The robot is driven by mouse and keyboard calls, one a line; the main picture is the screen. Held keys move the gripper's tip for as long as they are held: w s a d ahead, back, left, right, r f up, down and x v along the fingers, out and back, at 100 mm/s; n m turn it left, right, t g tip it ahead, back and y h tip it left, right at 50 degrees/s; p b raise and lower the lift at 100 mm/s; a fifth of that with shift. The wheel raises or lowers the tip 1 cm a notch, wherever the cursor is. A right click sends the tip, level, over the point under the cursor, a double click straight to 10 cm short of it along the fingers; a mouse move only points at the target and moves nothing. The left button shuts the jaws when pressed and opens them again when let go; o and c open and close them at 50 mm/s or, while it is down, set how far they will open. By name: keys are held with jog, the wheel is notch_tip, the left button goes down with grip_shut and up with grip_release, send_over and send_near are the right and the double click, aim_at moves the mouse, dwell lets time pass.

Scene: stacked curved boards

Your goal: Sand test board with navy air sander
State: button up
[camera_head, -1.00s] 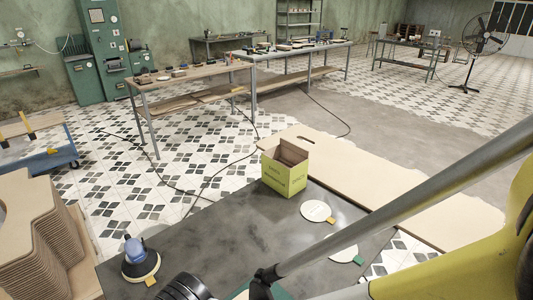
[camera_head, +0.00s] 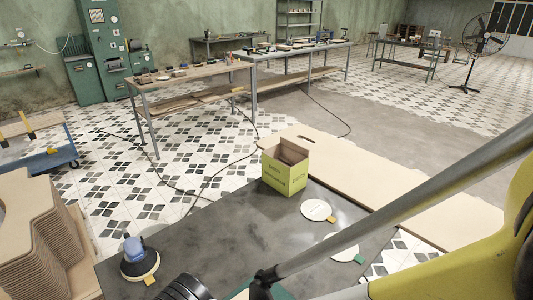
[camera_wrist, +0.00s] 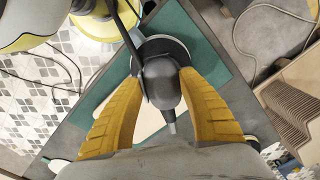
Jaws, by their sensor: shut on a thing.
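In the wrist view my gripper (camera_wrist: 160,78) has its two yellow fingers closed around the body of a dark grey sander (camera_wrist: 161,92) with a round pad. The sander is over a green mat (camera_wrist: 205,55). A pale board (camera_wrist: 148,122) shows partly beneath it, mostly hidden by the sander and fingers. Whether the pad touches the board cannot be told. In the head view another sander (camera_head: 140,258), with a blue top and a yellow tag, stands at the left of the grey table (camera_head: 225,240).
A yellow-green box (camera_head: 285,168) stands at the table's far edge. A white disc with a yellow tag (camera_head: 316,209) and one with a green tag (camera_head: 346,253) lie nearby. Stacked curved boards (camera_head: 40,240) stand at the left. Open table lies between the blue-topped sander and the box.

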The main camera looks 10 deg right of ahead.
jog(key=shift+d, duration=0.1)
jog(key=shift+w+d+f, duration=0.1)
jog(key=shift+w+d, duration=0.35)
jog(key=shift+d, duration=0.2)
jog(key=shift+w+d+f, duration=0.1)
jog(key=shift+w+d, duration=0.35)
jog(key=shift+d, duration=0.25)
jog(key=shift+w+d+b, duration=0.1)
jog(key=shift+d+b, duration=0.05)
jog(key=shift+b, duration=0.15)
jog(key=shift+w+d, duration=0.75)
jog(key=shift+d, duration=0.35)
